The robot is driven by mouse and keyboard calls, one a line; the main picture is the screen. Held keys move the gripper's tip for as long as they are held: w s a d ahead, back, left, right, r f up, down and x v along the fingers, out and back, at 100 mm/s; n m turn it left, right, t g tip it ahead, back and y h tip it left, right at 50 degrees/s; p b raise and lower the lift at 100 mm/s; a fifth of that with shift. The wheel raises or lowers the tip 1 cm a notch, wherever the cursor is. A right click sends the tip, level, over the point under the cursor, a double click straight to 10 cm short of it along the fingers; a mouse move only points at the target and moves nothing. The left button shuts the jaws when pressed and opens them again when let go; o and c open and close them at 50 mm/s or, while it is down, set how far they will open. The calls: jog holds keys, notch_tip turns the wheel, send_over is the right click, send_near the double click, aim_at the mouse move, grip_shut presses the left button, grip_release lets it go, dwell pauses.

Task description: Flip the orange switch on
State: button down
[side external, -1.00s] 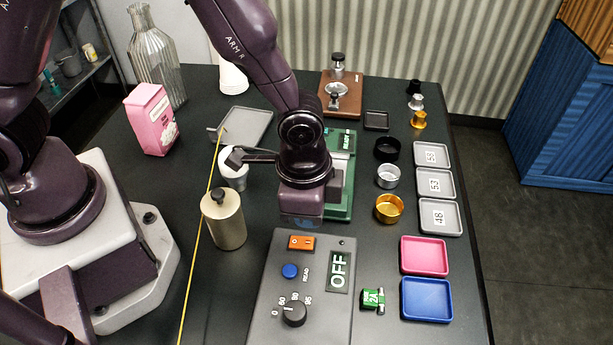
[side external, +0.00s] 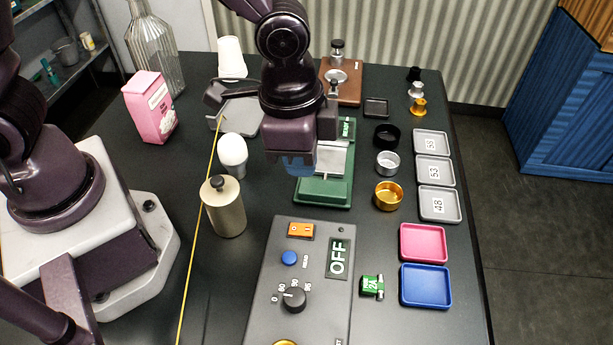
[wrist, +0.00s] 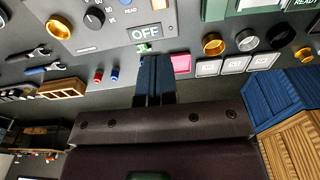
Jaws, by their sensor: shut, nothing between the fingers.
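The orange switch (side external: 300,230) is a small rocker at the top of the grey control box (side external: 262,300). The box's display (side external: 339,258) reads OFF, and it also shows in the wrist view (wrist: 146,33). My gripper (side external: 298,170) hangs above the table, behind the switch in the side view and apart from it. Its blue fingers (wrist: 154,82) are closed together and empty in the wrist view.
A blue button (side external: 289,258) and black knob (side external: 293,299) sit below the switch. A green device (side external: 325,190) stands just behind the box. A beige canister (side external: 224,212) stands left of it, a green block (side external: 372,286) right. A yellow line (side external: 190,270) runs along the table.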

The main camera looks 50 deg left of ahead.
aim_at(311, 229)
jog(key=shift+s+a, duration=0.2)
jog(key=shift+a, duration=0.05)
jog(key=f, duration=0.9)
jog(key=w+d+f, duration=0.1)
jog(key=f, duration=0.3)
jog(key=shift+w+d+f, duration=0.1)
jog(key=shift+f, duration=0.3)
